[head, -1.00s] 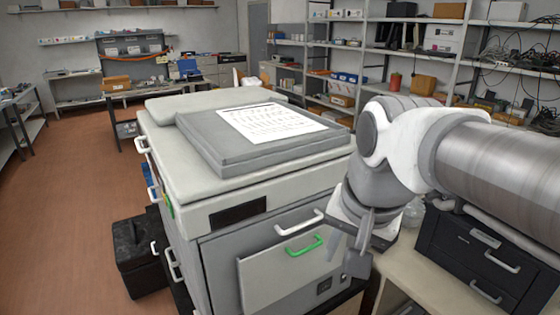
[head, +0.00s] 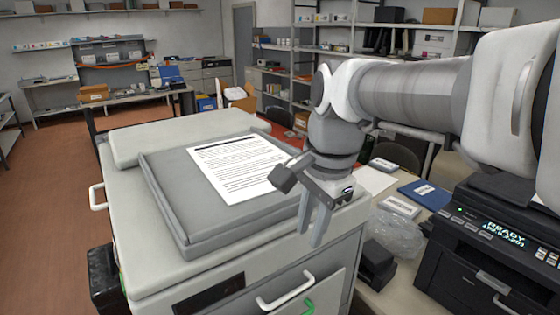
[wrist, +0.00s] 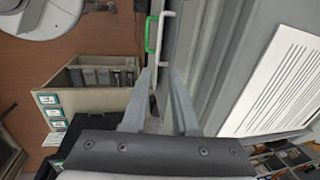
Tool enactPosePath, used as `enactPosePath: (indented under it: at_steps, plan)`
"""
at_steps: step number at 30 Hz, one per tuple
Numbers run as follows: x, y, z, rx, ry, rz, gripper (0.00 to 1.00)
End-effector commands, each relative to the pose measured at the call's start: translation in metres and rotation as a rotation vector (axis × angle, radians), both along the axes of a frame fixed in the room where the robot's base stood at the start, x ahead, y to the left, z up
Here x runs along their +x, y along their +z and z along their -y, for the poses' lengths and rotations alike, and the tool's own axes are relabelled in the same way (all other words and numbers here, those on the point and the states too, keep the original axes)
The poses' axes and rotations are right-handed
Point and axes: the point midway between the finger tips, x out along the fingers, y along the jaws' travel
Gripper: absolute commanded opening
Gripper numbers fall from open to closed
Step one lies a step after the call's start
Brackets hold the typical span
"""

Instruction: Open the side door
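A large grey copier (head: 130,275) fills the lower left of the head view. A white handle (head: 97,196) shows on its left side. Its front has a white handle (head: 285,291) and a green handle (head: 308,307), the latter cut by the frame edge. In the wrist view, the green handle (wrist: 151,35) and the white handle (wrist: 166,40) lie just beyond the fingertips. My gripper (head: 310,235) points down by the copier's front top edge, its fingers apart and empty. It also shows in the wrist view (wrist: 158,82). I cannot tell which panel is the side door.
A printed sheet (head: 236,167) lies on the copier lid. A black printer (head: 485,250) and a clear plastic bag (head: 394,232) are on the table at right. The wrist view shows a beige bin (wrist: 85,101) holding grey cartridges. Open floor (head: 50,190) lies at left.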

Motion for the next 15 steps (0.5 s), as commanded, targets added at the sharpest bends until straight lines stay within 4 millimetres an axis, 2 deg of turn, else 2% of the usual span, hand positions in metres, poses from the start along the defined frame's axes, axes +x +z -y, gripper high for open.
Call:
enactPosePath:
  at_steps: [5,15]
  plan:
    - [0.002,-0.022,-0.002,-0.001,0.000,-0.004,0.27]
    - [0.013,-0.095,-0.010,-0.001,0.001,-0.007,0.27]
